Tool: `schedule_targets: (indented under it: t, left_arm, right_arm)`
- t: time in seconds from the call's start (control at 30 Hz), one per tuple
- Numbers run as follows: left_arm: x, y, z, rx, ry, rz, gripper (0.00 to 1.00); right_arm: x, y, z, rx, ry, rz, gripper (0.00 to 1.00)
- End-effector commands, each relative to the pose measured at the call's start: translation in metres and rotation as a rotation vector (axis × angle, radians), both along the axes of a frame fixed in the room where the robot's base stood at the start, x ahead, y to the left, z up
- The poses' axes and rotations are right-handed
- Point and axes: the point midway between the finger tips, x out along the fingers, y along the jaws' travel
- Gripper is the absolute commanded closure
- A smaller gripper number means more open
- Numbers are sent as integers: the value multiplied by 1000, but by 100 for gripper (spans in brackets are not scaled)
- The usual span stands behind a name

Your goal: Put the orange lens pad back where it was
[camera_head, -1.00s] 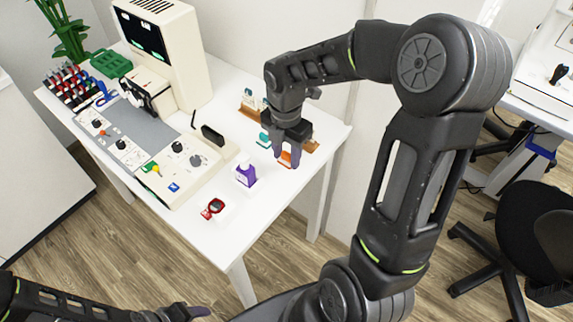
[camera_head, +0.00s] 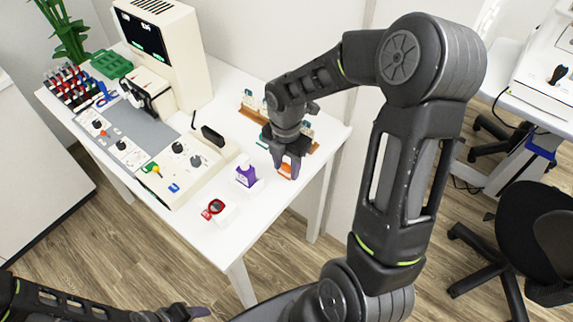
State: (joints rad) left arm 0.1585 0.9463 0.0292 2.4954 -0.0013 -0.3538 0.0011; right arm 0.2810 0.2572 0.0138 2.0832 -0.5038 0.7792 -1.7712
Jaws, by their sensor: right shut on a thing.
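The orange lens pad (camera_head: 286,170) is between the fingers of my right gripper (camera_head: 287,171), which is shut on it. It is over or on the right part of the white table; I cannot tell whether it touches the top. The fingers hide part of it. My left gripper (camera_head: 190,312) is at the bottom edge, away from the table, and its jaws are not clear. A purple item (camera_head: 245,175) stands left of the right gripper. A teal item (camera_head: 263,139) sits behind it, partly hidden.
A red item (camera_head: 213,208) lies near the table's front edge. A wooden rack with small bottles (camera_head: 252,108) stands behind my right gripper. A tall cream machine (camera_head: 170,50) and its control base fill the left. The white table (camera_head: 255,220) is bare near the front right.

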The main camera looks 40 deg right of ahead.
Motion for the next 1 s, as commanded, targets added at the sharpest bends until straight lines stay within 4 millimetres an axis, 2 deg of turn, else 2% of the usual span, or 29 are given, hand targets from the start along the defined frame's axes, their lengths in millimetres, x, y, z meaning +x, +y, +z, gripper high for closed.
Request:
schedule_targets:
  t: [0.07,0.1,0.37,0.6,0.77,1.0]
  left_arm:
    - [0,0,-2,0,0,0,42]
    - [0,0,-2,0,0,0,42]
    - [0,0,-2,0,0,0,42]
    - [0,0,-1,0,0,0,42]
    - [0,0,0,0,0,0,42]
    - [0,0,0,0,0,0,42]
  right_arm:
    - [0,0,-3,0,0,0,99]
    - [0,0,-4,0,0,0,60]
    - [0,0,-3,0,0,0,39]
    - [0,0,-2,0,0,0,39]
    - [1,0,5,-1,-1,0,39]
    - [2,0,43,-1,-6,0,39]
